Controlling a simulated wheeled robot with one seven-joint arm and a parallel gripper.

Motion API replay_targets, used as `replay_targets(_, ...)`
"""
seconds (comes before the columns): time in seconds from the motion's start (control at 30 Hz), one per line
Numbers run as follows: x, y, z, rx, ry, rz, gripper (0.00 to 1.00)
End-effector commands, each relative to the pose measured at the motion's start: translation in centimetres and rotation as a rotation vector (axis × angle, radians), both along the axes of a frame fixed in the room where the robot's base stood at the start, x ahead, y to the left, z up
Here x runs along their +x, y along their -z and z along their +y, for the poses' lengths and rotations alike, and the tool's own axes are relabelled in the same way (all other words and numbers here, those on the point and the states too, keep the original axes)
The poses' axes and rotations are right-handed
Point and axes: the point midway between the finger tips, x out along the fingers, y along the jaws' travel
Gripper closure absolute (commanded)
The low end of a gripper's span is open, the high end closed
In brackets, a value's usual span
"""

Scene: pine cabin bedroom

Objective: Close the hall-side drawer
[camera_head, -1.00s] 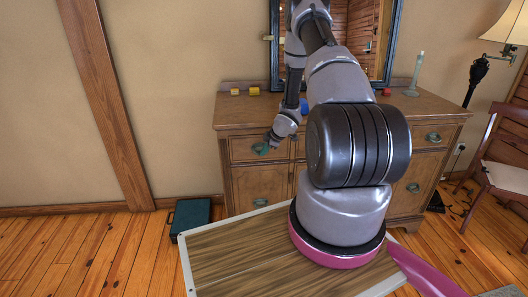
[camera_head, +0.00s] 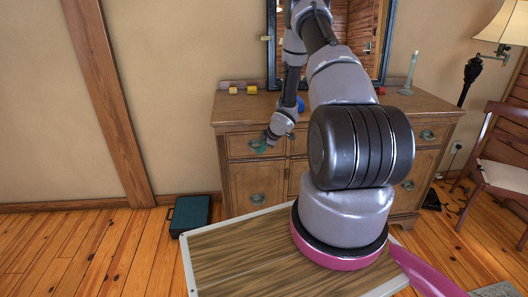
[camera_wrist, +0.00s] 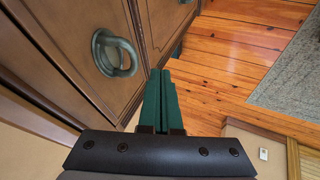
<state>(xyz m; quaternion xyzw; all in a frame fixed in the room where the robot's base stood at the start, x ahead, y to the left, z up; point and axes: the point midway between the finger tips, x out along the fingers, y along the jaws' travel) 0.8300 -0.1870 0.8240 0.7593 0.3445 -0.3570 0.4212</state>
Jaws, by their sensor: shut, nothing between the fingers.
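A brown wooden dresser (camera_head: 228,117) stands against the wall, with drawers across its top and ring handles. Its upper left drawer (camera_head: 235,147) has my gripper (camera_head: 262,148) right in front of it. The drawer looks flush or nearly so, and I cannot tell whether a small gap remains. Which drawer is the hall-side one is not marked. In the wrist view my green fingers (camera_wrist: 159,82) are together and empty, close to the dresser front. A dark ring handle (camera_wrist: 116,54) shows to their left, apart from them. My arm hides the dresser's middle.
A mirror (camera_head: 273,45), small yellow blocks (camera_head: 252,89) and a candlestick (camera_head: 410,75) stand on the dresser top. A dark green case (camera_head: 190,215) lies on the floor at left. A chair (camera_head: 490,150) and lamp (camera_head: 503,25) are at right.

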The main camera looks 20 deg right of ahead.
Motion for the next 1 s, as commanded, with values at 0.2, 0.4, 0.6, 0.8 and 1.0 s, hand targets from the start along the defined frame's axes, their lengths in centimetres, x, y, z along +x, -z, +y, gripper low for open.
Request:
replay_targets(0.2, -1.4, -2.6, -0.9, -0.002, 0.003, -0.003, 1.00)
replay_targets(0.4, -3.0, -5.1, -1.6, -0.002, 0.003, -0.003, 1.00)
replay_targets(0.6, -4.5, -7.3, -2.1, -0.002, 0.002, -0.002, 1.00)
replay_targets(0.8, -4.9, -8.1, -2.3, -0.001, 0.001, -0.001, 1.00)
replay_targets(1.0, -4.5, -10.5, -2.7, -0.022, 0.051, -0.005, 1.00)
